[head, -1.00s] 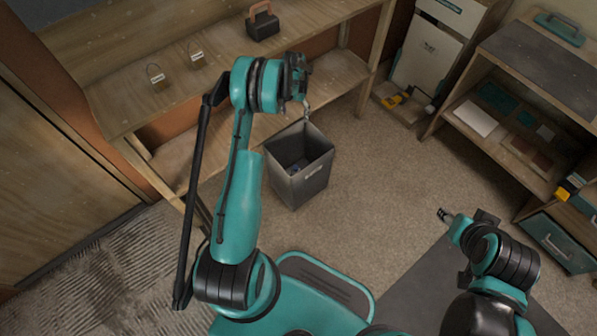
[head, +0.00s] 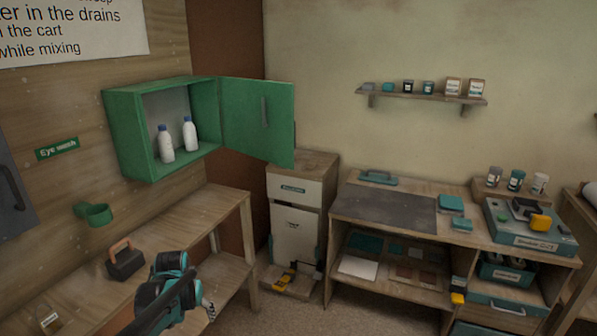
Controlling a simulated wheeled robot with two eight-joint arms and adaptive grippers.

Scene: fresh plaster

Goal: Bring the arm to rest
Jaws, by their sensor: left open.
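My left gripper (head: 209,309) shows at the bottom left of the head view, at the end of a teal and black arm. It is open, and I see nothing held in it. It is in front of the wooden bench (head: 185,232), and its lower part is close to the picture's bottom edge. My right arm and gripper are out of view.
A green eye wash cabinet (head: 112,135) hangs on the left wall, its door (head: 245,125) open, two white bottles inside. A dark block with a handle (head: 125,262) stands on the bench. A white cabinet (head: 297,237) and a shelf unit (head: 420,190) stand behind.

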